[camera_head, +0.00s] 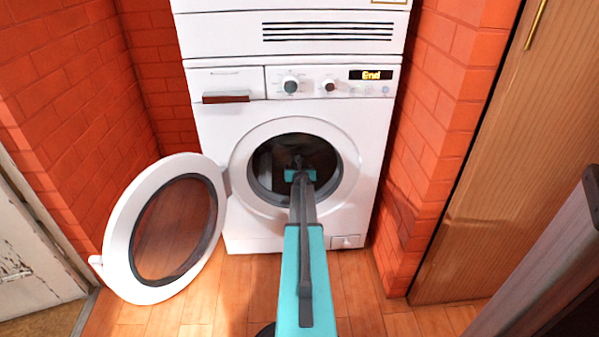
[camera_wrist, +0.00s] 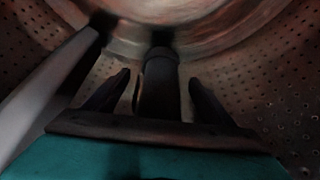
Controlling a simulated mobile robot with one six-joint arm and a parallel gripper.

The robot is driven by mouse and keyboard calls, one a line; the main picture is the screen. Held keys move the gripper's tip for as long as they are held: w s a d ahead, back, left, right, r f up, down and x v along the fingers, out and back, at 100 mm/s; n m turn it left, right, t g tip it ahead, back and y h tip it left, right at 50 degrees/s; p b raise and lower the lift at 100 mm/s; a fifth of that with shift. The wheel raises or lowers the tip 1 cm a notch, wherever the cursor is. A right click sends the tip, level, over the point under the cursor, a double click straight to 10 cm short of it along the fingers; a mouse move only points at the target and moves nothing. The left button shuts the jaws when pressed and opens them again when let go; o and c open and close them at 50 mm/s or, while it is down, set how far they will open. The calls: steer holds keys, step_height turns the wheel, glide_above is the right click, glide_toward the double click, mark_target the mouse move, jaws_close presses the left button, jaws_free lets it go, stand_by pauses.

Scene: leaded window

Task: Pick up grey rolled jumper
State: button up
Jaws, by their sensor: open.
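My gripper (camera_head: 300,165) reaches through the round door opening into the washing machine drum (camera_head: 268,165). In the wrist view its two dark fingers (camera_wrist: 160,78) are open. A dark grey, roll-shaped thing (camera_wrist: 158,92), which looks like the grey rolled jumper, lies lengthwise between them, with a gap visible on each side. Its near end is hidden behind the gripper's body. In the head view the jumper cannot be made out in the dark drum.
A paler grey bar (camera_wrist: 50,88) runs along the drum's left side. Perforated drum walls (camera_wrist: 270,85) surround the gripper closely. The washer door (camera_head: 120,235) stands open to the left. Brick walls flank the machine, and a wooden cupboard (camera_head: 490,150) stands at right.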

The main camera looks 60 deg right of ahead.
stand_by(0.3)
steer(key=c, duration=1.3)
steer(key=shift+r, duration=0.15)
step_height(320, 180, up, 10)
steer(key=p, duration=0.9)
